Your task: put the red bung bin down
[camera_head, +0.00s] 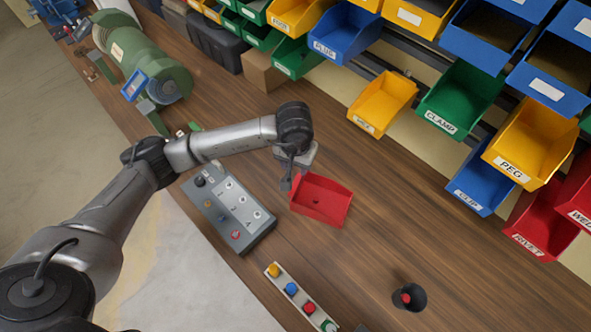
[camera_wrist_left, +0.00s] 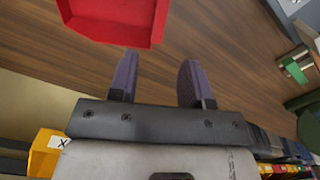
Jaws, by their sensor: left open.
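The red bin (camera_head: 322,212) sits upright on the wooden bench, just right of the grey control box. A small dark spot or piece shows inside it; I cannot tell which. No label is readable on it from here. My left gripper (camera_head: 287,183) is at the bin's upper left side, partly hidden by its own wrist. In the left wrist view, its two dark fingers (camera_wrist_left: 157,75) are apart with bare bench between them. The red bin (camera_wrist_left: 112,32) shows there just beyond the fingertips, not between them. My right gripper is not in view.
A grey control box (camera_head: 230,209) lies close left of the bin. A strip of coloured buttons (camera_head: 300,298) and a dark cup (camera_head: 408,297) stand nearer the front. Racked bins, including a yellow one (camera_head: 382,103), line the back. The bench right of the red bin is clear.

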